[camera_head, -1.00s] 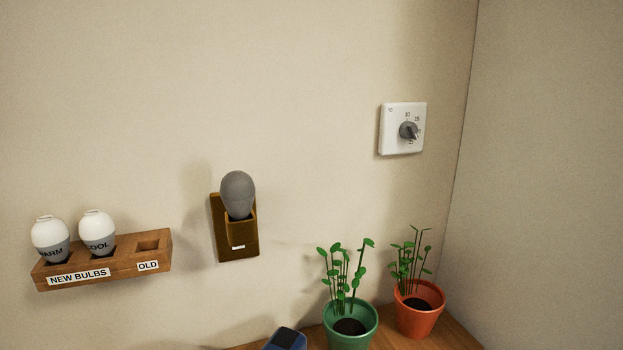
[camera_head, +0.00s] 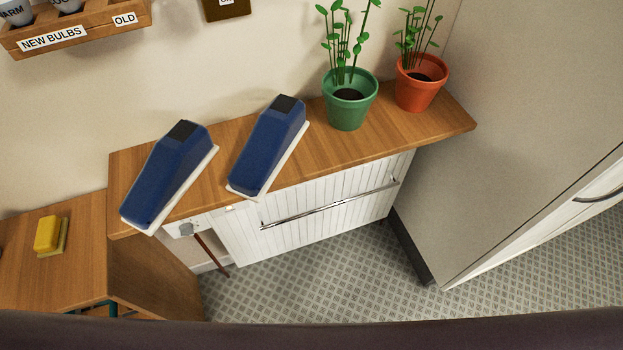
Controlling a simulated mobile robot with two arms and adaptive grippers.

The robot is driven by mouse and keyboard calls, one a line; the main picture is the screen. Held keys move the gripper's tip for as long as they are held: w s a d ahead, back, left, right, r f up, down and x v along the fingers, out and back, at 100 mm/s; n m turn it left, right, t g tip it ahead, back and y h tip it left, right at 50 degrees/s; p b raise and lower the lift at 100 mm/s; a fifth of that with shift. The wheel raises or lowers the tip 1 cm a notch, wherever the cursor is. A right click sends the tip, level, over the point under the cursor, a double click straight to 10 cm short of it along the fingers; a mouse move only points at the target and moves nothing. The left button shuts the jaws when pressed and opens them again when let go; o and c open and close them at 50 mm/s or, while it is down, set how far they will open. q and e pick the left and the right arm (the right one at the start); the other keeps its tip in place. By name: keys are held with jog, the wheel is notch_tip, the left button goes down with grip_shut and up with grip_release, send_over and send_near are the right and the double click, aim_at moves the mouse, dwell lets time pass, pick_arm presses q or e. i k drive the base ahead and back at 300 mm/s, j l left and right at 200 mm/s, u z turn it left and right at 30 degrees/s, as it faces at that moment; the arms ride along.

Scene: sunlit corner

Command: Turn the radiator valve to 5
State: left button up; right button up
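The radiator (camera_head: 310,214) is a white ribbed panel under the wooden shelf, in the middle of the head view. At its upper left end sits a small grey knob, which looks like the valve (camera_head: 187,229), on a white mount just below the shelf's front edge. The knob's marks and setting are too small to read. Neither of my grippers is in view.
Two blue wedge-shaped objects with white bases (camera_head: 166,177) (camera_head: 268,146) lie on the shelf (camera_head: 315,150). A green pot (camera_head: 350,109) and an orange pot (camera_head: 420,88) stand at its right. A lower wooden surface (camera_head: 75,275) with a yellow sponge (camera_head: 47,233) is left. Tiled floor (camera_head: 330,280) is clear.

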aim_at(186, 228)
jog(key=u, duration=1.2)
